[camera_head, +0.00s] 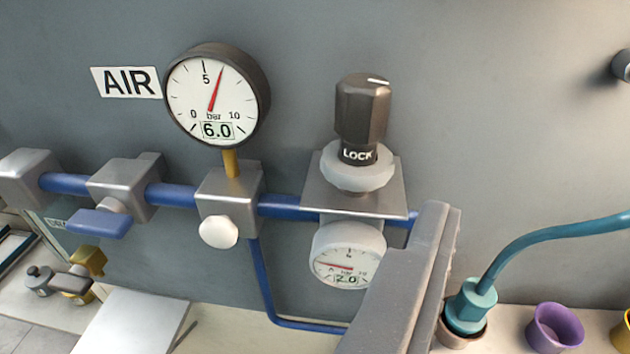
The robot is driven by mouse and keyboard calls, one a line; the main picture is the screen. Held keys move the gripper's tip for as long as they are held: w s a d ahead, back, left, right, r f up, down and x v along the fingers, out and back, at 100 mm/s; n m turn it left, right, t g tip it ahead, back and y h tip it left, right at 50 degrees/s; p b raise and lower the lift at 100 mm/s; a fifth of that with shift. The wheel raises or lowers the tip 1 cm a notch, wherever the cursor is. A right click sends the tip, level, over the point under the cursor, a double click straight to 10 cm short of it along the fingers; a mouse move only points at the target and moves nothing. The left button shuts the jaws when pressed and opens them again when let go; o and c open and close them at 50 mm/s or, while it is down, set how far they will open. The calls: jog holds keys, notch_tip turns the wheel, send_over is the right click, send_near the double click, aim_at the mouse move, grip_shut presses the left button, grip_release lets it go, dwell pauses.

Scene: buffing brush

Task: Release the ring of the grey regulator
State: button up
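The grey regulator (318,188) sits on the blue air line right of centre. Its dark faceted knob (362,108) stands upright on top, with a white mark on its top face. A dark band (357,155) under the knob reads LOCK. Below that band is the pale ring (358,177). The regulator's small gauge (347,254) reads 2.0. My gripper (437,212) rises from the bottom edge, right of the small gauge and below and right of the ring. It appears apart from the ring. Its fingers look closed together, with nothing visible between them.
A large gauge (213,97) reads 6.0 beside the AIR sign (126,82). A blue lever valve (98,222) is at left. A teal plug with hose (472,303) and a purple cup (555,327) stand at lower right.

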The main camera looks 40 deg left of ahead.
aim_at(357, 152)
jog(key=s+a+f+n+y+p, duration=0.1)
jog(key=s+a+f+y+p, duration=0.15)
jog(key=a+f, duration=0.5)
jog(key=shift+y, duration=0.35)
jog(key=shift+r+p+x, duration=0.15)
jog(key=shift+p+x, duration=0.85)
jog(key=shift+x, duration=2.6)
jog(key=shift+r+p+x, duration=0.1)
jog(key=shift+p+x, duration=0.85)
jog(key=shift+x, duration=2.7)
jog(key=shift+a, duration=0.15)
jog(key=c, duration=1.4)
jog(key=shift+r+b, duration=0.7)
jog(key=shift+r, duration=0.4)
